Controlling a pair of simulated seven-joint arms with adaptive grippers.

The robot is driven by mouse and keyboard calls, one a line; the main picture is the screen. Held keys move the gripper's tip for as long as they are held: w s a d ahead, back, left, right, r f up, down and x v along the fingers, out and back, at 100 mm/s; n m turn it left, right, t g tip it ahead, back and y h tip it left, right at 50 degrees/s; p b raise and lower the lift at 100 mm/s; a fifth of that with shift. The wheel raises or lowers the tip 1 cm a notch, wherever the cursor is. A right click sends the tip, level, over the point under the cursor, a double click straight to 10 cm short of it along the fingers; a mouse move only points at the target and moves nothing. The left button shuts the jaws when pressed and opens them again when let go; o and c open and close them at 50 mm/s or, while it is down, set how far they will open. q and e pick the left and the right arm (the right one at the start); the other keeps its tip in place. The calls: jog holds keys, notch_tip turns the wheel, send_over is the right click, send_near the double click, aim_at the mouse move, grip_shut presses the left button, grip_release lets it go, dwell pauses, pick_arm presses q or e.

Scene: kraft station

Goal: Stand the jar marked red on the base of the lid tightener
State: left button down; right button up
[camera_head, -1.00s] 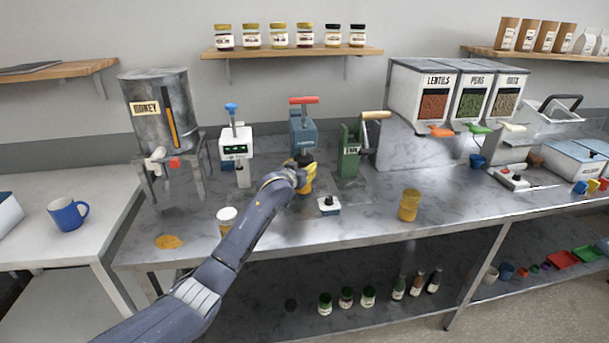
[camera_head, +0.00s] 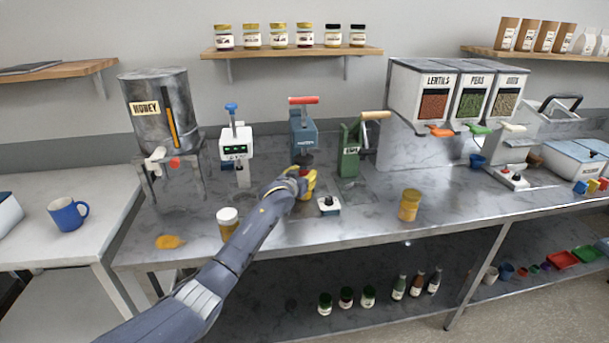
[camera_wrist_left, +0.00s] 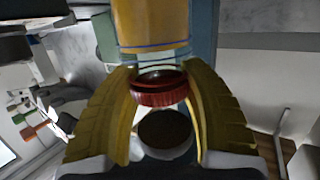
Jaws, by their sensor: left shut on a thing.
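The lid tightener (camera_head: 304,137) is the blue-grey machine with a red handle, at the back of the counter. My left gripper (camera_head: 309,184) is in front of its lower part, with yellow fingers shut on the jar marked red. In the left wrist view, which is roughly upside down, the jar's amber body (camera_wrist_left: 150,24) and red top band (camera_wrist_left: 158,92) show between the fingers (camera_wrist_left: 160,105). A dark round disc (camera_wrist_left: 165,130) shows beyond the red band. The base is hidden by the gripper, so I cannot tell whether the jar touches it. My right gripper is out of view.
A white machine with a blue knob (camera_head: 236,142) stands left of the tightener, and a green press (camera_head: 350,152) stands right. A white-lidded jar (camera_head: 228,222), a small button box (camera_head: 329,205) and an amber jar (camera_head: 409,205) stand on the front counter.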

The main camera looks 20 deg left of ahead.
pick_arm(q)
jog(key=c, duration=0.7)
grip_release()
jog(key=shift+f, duration=0.1)
jog(key=shift+r, duration=0.2)
jog(key=shift+v, duration=6)
